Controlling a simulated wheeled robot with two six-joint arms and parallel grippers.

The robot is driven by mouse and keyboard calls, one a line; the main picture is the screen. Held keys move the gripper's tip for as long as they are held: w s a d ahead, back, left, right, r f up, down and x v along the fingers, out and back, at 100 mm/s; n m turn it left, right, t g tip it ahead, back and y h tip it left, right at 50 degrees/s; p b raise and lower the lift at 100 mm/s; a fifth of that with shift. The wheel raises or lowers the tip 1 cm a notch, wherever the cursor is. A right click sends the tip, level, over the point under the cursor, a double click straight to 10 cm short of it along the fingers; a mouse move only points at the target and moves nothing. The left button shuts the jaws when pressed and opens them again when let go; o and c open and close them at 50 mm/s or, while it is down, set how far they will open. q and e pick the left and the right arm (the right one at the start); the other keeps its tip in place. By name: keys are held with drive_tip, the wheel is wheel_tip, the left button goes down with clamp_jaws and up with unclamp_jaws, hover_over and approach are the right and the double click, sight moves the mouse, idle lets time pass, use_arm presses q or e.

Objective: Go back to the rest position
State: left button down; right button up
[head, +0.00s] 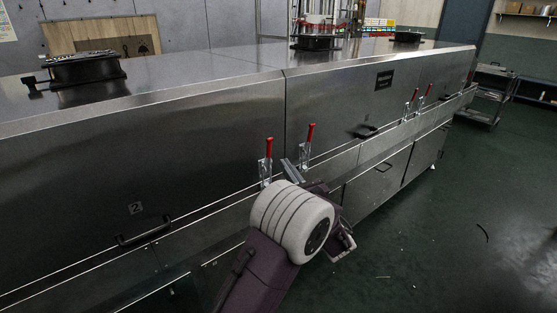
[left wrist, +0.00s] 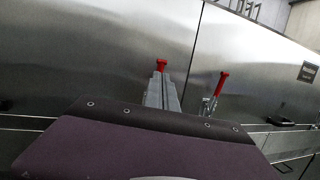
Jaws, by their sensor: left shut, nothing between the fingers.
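My left gripper (head: 290,168) reaches in from the bottom of the head view to the front of the steel tunnel dryer (head: 200,130). Its grey fingers are shut with nothing between them. They point at the dryer front between two red-handled toggle clamps, the near one (head: 267,165) and the one to its right (head: 308,145). In the left wrist view, the shut fingers (left wrist: 162,88) stand in front of a clamp, whose red handle tip (left wrist: 161,64) shows just above them. Whether they touch it I cannot tell. The other clamp (left wrist: 220,85) is to the right, clear of the fingers. My right gripper is out of view.
The dryer's long front runs away to the right, with door handles (head: 145,233) and two more red-handled clamps (head: 410,107) farther along. Its ledge is close to my left arm. Green floor (head: 455,230) to the right is mostly clear. A metal cart (head: 490,95) stands at the far right.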

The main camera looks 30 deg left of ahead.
use_arm(q)
drive_tip(key=v, duration=0.6)
drive_tip(key=s+a+r+n+g+y, duration=0.1)
drive_tip(key=s+a+r+n+g, duration=0.1)
drive_tip(key=s+a+n+g, duration=0.7)
drive_tip(key=s+a+f+n+g+h, duration=0.1)
drive_tip(key=s+a+f+g+h, duration=0.15)
drive_tip(key=s+f, duration=0.25)
drive_tip(key=s+a+f+n+g+h, duration=0.1)
drive_tip(key=s+f+g+h, duration=0.15)
drive_tip(key=s+f, duration=0.35)
drive_tip(key=s+d+f+n+h, duration=0.5)
drive_tip(key=s+d+f+h, duration=0.1)
drive_tip(key=d+f+h, duration=0.15)
drive_tip(key=w+d+f+n+t+h, duration=0.25)
drive_tip(key=d+f+n+h, duration=0.4)
drive_tip(key=d, duration=0.45)
drive_tip(key=w+d+r+n+p, duration=0.1)
drive_tip(key=w+r+n+p, duration=0.2)
drive_tip(key=r+p, duration=1.9)
drive_tip(key=shift+w+d+r+t+p, duration=0.25)
drive_tip(key=shift+r+t+p, duration=0.15)
drive_tip(key=shift+r+t, duration=0.1)
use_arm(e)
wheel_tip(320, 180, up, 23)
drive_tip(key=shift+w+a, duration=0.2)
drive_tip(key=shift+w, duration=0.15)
